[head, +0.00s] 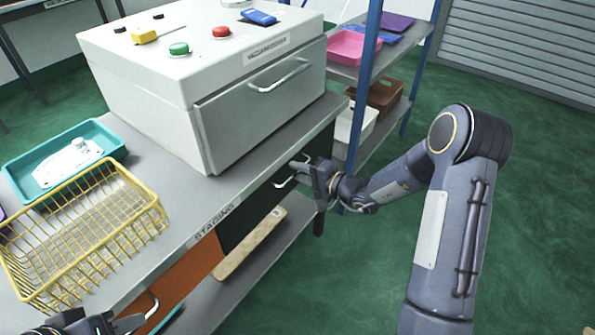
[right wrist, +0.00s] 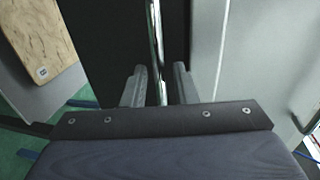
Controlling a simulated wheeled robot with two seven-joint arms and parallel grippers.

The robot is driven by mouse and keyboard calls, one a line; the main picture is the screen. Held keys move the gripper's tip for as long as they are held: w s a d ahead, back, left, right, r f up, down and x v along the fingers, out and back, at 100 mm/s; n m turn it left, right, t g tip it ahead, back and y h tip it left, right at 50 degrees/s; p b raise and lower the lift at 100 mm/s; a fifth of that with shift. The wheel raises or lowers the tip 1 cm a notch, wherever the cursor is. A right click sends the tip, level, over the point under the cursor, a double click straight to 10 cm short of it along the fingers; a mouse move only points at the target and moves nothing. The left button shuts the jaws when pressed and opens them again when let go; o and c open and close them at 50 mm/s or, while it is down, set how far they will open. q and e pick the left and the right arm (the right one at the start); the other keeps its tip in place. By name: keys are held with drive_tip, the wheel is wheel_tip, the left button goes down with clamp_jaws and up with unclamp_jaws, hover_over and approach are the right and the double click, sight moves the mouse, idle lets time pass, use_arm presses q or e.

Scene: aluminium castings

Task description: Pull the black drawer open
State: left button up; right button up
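The black drawer (head: 245,215) is under the grey bench top and looks closed. Its metal handle (head: 283,182) shows beside my right gripper (head: 305,172). In the right wrist view, the drawer's dark front (right wrist: 100,40) lies behind the bright handle bar (right wrist: 155,45). The right gripper's two fingers (right wrist: 160,88) are apart, one on each side of the bar, with gaps between. Only part of my left gripper (head: 100,325) shows at the bottom left edge; its fingertips are not clear.
An orange drawer front (head: 175,285) is left of the black one. A wooden board (head: 250,245) sits below. On the bench are a yellow wire basket (head: 85,235), a teal tray (head: 25,160) and a large grey machine (head: 250,115). A blue-post shelf (head: 365,80) stands behind; green floor is free at right.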

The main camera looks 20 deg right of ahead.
drive_tip(key=shift+w+a+f, duration=0.1)
drive_tip(key=shift+w+a, duration=0.2)
drive_tip(key=shift+w, duration=0.05)
clamp_jaws()
